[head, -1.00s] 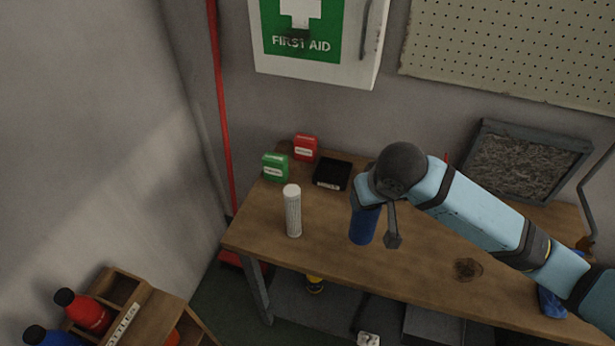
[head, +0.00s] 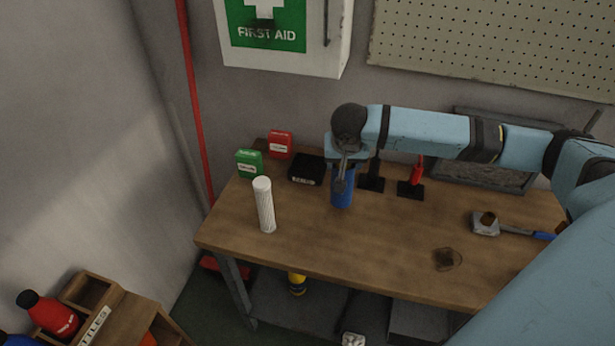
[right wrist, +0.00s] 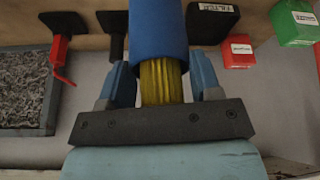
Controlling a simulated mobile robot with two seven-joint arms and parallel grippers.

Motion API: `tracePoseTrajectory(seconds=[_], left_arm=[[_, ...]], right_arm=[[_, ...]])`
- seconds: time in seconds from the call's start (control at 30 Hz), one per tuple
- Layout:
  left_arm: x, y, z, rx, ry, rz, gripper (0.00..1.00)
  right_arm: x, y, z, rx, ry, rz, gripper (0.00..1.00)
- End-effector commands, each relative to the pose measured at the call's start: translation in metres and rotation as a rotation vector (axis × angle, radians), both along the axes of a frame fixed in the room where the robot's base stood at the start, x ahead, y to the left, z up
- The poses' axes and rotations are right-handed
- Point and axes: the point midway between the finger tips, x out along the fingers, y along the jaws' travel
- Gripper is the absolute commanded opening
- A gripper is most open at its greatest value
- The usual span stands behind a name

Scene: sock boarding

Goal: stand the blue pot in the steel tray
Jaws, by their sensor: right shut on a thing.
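The blue pot (head: 342,196) is a blue cylinder under my right gripper (head: 345,165) above the back half of the wooden bench. In the right wrist view, the right gripper (right wrist: 158,88) is shut on a yellow ribbed part that joins the blue pot (right wrist: 158,28); the pot's far end is cut off by the frame. I cannot tell how far it is off the bench. A dark grey, framed tray-like thing (head: 448,172) with rough grey filling is at the back right, partly behind my right arm; I cannot tell if it is the steel tray. My left gripper is not in view.
A white ribbed cylinder (head: 264,205) stands left on the bench (head: 330,245). Green (head: 249,162) and red (head: 280,144) boxes and a black box (head: 305,169) are behind. A red thing on a black base (head: 416,172) is to the right. The bench's front middle is mostly clear.

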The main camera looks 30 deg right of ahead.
Motion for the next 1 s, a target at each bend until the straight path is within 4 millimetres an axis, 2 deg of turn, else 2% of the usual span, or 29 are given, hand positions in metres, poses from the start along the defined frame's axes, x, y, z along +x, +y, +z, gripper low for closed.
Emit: tracePoseTrajectory(seconds=[0.03,0.1,0.2,0.33,0.43,0.53,1.0], left_arm=[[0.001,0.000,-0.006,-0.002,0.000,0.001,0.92],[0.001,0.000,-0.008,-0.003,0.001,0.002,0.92],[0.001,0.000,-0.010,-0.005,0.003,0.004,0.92],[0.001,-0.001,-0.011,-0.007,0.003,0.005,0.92],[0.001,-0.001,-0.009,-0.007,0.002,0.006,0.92],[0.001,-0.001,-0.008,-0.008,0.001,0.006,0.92],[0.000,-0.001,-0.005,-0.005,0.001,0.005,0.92]], right_arm=[[0.002,-0.019,-0.003,-0.005,-0.007,-0.057,0.20],[0.002,-0.037,-0.003,-0.003,-0.013,-0.120,0.20],[0.003,-0.055,-0.002,0.001,-0.023,-0.188,0.20],[0.004,-0.066,-0.001,0.005,-0.029,-0.233,0.20],[0.015,-0.065,0.000,0.008,-0.031,-0.242,0.20],[0.034,-0.058,0.001,0.009,-0.031,-0.241,0.20],[0.148,-0.020,0.001,0.006,-0.030,-0.239,0.20]])
